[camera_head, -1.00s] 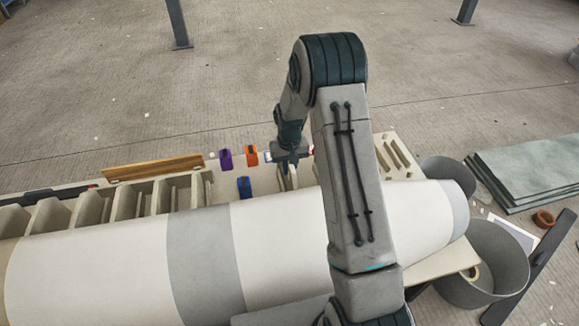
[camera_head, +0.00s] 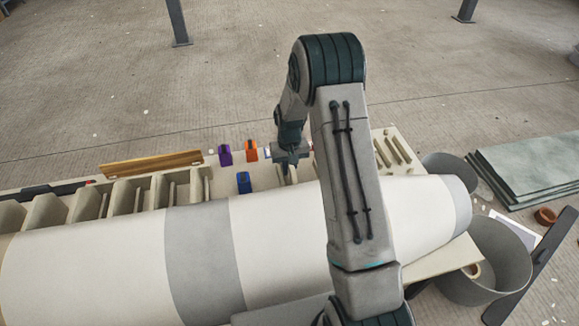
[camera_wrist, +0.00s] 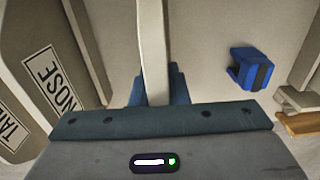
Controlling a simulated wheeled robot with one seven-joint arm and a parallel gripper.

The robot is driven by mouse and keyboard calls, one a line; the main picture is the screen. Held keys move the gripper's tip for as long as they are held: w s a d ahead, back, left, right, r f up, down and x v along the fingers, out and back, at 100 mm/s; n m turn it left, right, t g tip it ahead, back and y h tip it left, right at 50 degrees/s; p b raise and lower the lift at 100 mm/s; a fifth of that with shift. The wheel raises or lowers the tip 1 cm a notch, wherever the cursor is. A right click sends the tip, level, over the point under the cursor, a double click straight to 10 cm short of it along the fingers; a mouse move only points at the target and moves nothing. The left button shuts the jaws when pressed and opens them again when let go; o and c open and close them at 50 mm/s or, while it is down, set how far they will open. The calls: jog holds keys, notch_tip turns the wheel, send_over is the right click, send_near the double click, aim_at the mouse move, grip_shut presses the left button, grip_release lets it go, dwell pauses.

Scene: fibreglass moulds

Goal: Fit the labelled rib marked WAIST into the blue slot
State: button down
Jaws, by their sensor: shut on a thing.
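My gripper (camera_head: 290,160) is over the table behind the big pale mould. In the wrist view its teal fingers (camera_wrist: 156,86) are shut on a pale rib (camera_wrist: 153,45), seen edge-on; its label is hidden. The blue slot block (camera_wrist: 250,68) lies on the table right of the held rib in the wrist view, apart from it. In the head view the blue slot block (camera_head: 244,182) is left of my gripper. Two more ribs stand at the left of the wrist view, labelled NOSE (camera_wrist: 55,80) and TAIL (camera_wrist: 14,130).
Purple (camera_head: 225,155) and orange (camera_head: 251,150) blocks lie behind the blue one. A wooden strip (camera_head: 150,163) and a row of pale upright panels (camera_head: 85,203) are to the left. The long pale mould (camera_head: 280,240) fills the front. Bare table lies around the blue block.

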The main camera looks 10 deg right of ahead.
jog(key=shift+f+b, duration=0.7)
jog(key=shift+f, duration=0.4)
jog(key=c, duration=1.3)
grip_release()
notch_tip(320, 180, up, 14)
jog(key=shift+f+p, duration=0.1)
jog(key=shift+p, duration=0.65)
jog(key=shift+s+r, duration=0.1)
jog(key=shift+r, duration=0.2)
jog(key=s+r+t+p, duration=0.1)
jog(key=s+r+p, duration=0.2)
jog(key=s+r, duration=0.5)
jog(key=s+r+t+p, duration=0.1)
jog(key=s+r+p, duration=0.4)
jog(key=r, duration=0.6)
jog(key=shift+t, duration=0.4)
jog(key=s+r+p, duration=0.1)
jog(key=s+r, duration=0.1)
jog(key=s, duration=0.3)
jog(key=s+r+p, duration=0.1)
jog(key=s+r, duration=0.1)
jog(key=s, duration=0.3)
jog(key=s+r+p, duration=0.2)
jog(key=s+r, duration=0.1)
jog(key=s, duration=0.2)
jog(key=shift+s, duration=0.3)
